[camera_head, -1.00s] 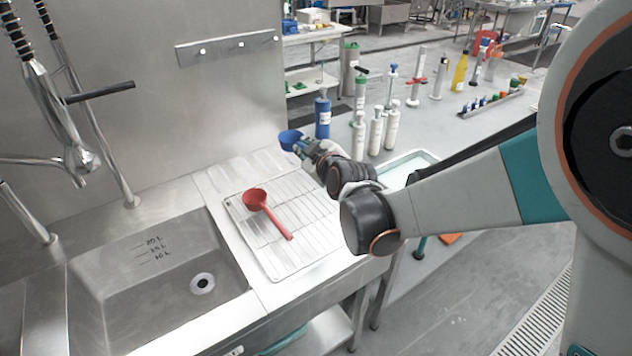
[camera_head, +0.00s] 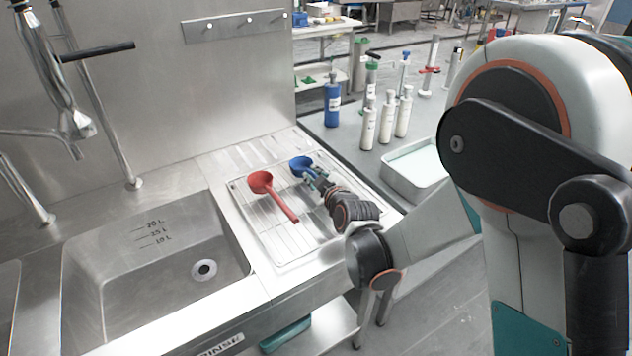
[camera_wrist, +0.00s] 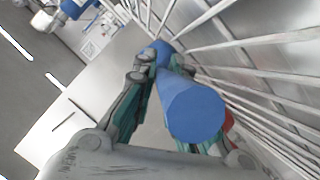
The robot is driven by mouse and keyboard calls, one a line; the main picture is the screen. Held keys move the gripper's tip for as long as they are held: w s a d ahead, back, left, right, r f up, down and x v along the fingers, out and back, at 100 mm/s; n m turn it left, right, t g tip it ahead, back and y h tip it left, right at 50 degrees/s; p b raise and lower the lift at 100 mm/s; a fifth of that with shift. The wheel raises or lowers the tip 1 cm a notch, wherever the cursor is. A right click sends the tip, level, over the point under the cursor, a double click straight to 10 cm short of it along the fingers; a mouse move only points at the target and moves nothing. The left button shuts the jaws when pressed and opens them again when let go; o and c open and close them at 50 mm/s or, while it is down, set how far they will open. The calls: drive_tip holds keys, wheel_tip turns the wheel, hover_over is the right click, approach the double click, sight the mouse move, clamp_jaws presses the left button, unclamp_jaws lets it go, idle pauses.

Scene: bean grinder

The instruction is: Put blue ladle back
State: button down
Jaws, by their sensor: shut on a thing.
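The blue ladle (camera_head: 301,164) is over the far right part of the wire drying rack, its bowl to the left of my gripper. My gripper (camera_head: 316,179) is shut on the ladle's handle. In the wrist view the blue handle (camera_wrist: 194,108) lies between the two fingers of my gripper (camera_wrist: 160,75), close beside the rack wires. I cannot tell whether the ladle touches the rack. The red ladle (camera_head: 262,183) lies on the drying rack (camera_head: 287,250) to the left, its handle pointing toward the front right.
A steel sink (camera_head: 150,270) is at the left, with a tap (camera_head: 75,122) above it. A hook rail (camera_head: 235,25) is on the back wall. White bottles (camera_head: 387,118), a blue bottle (camera_head: 332,100) and a white tray (camera_head: 412,168) stand on the grey counter to the right.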

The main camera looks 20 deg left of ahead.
drive_tip(key=shift+r, duration=0.1)
drive_tip(key=c, duration=1.6)
unclamp_jaws()
drive_tip(key=shift+s+d, duration=0.1)
drive_tip(key=p+v, duration=0.3)
drive_tip(key=v, duration=0.8)
drive_tip(key=shift+s+d+r, duration=0.2)
drive_tip(key=shift+s+d, duration=0.05)
drive_tip(key=shift+s, duration=0.05)
